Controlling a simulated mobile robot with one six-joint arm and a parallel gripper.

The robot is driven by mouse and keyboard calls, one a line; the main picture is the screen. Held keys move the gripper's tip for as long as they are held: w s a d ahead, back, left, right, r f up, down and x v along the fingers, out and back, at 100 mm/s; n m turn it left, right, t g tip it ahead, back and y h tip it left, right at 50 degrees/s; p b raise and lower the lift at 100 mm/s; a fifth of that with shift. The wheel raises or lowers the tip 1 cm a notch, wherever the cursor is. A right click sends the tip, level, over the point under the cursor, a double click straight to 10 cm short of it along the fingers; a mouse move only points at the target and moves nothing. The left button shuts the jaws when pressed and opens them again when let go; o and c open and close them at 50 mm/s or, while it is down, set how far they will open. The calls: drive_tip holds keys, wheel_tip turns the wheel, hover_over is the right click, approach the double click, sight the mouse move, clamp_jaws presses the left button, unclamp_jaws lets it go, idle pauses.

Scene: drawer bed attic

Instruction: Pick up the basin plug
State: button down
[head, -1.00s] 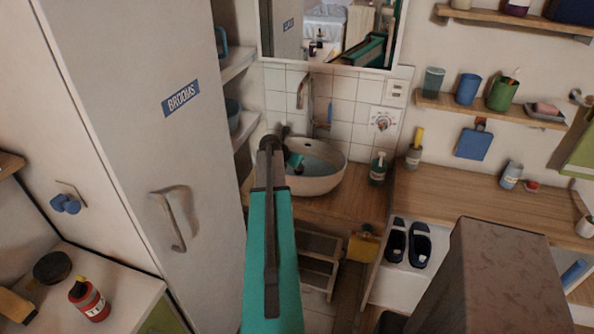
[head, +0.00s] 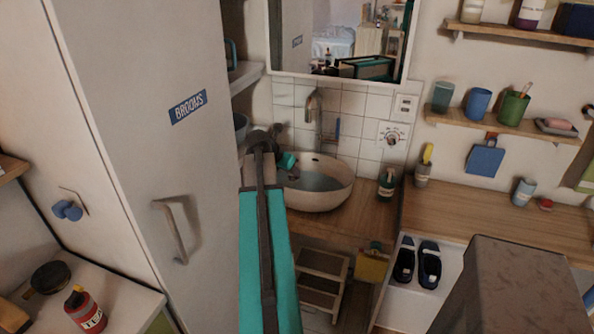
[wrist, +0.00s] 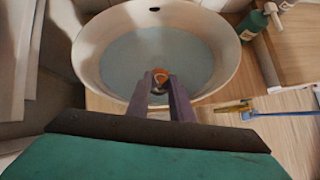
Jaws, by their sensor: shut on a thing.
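The white basin (head: 322,200) stands on the wooden counter under the tap and holds bluish water. It also fills the upper middle of the wrist view (wrist: 229,62). My gripper (wrist: 160,84) is at the basin's near side, its fingers reaching over the bowl. It is shut on a small orange piece, which I take to be the basin plug (wrist: 160,75). The plug looks held above the water, but its lower part is hidden between the fingers. In the head view my gripper (head: 287,161) shows at the basin's left edge, and the plug cannot be made out.
The tap (head: 316,108) rises behind the basin. A green soap bottle (head: 387,184) stands right of it. The tall brooms cupboard (head: 160,120) is close on the left. The wooden counter (head: 490,190) at right has bare room. A step stool (head: 322,278) is below.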

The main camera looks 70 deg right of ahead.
drive_tip(key=w+a+r+y+b, duration=0.2)
drive_tip(key=w+a+y, duration=0.1)
drive_tip(key=a, duration=1.2)
drive_tip(key=shift+t, duration=0.3)
drive_tip(key=shift+w+a, duration=0.1)
drive_tip(key=shift+a, duration=0.15)
